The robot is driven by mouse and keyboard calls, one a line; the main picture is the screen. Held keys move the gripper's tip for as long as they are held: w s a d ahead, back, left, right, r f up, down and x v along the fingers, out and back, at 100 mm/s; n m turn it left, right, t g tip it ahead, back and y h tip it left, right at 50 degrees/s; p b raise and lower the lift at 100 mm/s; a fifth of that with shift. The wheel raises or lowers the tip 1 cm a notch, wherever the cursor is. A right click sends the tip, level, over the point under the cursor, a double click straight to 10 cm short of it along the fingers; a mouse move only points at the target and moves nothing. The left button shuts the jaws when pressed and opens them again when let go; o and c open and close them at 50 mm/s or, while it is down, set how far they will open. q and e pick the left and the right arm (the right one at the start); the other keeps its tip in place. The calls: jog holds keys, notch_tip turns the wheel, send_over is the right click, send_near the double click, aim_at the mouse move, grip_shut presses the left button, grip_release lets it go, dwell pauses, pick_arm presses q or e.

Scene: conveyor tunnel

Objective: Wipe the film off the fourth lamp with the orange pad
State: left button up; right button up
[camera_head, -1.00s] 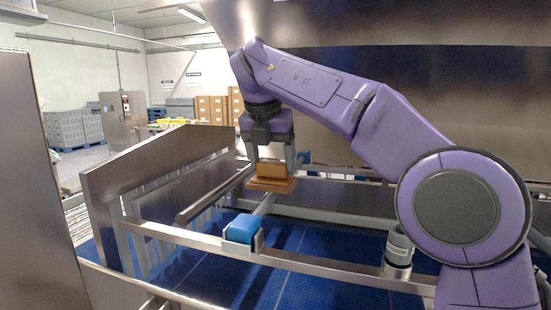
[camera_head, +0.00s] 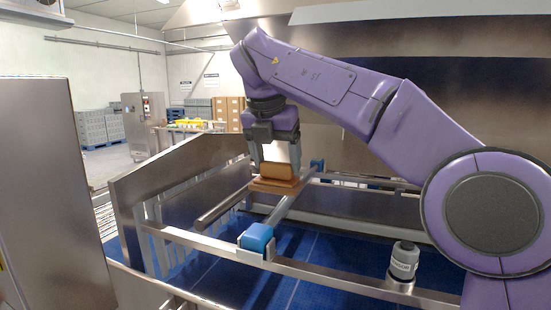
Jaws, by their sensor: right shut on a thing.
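My right gripper (camera_head: 277,165) is shut on the orange pad (camera_head: 276,187), a block with a brown-orange base. The pad hangs flat and level over the conveyor frame. A pale tube (camera_head: 288,207) with a blue near end (camera_head: 257,238) and a blue far end (camera_head: 317,166) crosses the frame just right of the pad; it looks like a lamp. I cannot tell whether the pad touches it, or which lamp in the row it is. Any film on it is too small to make out. My left gripper is not in view.
A steel rail (camera_head: 340,273) runs along the near side, with a grey labelled cylinder (camera_head: 403,262) standing on it. Blue belt (camera_head: 310,262) lies below. A sloped steel side panel (camera_head: 185,160) stands left, and a dark steel hood (camera_head: 360,45) hangs behind my arm.

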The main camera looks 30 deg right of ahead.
jog(key=shift+s+r+p, duration=0.2)
jog(key=shift+r+p, duration=1.15)
jog(key=shift+r, duration=0.5)
jog(key=shift+f, duration=0.1)
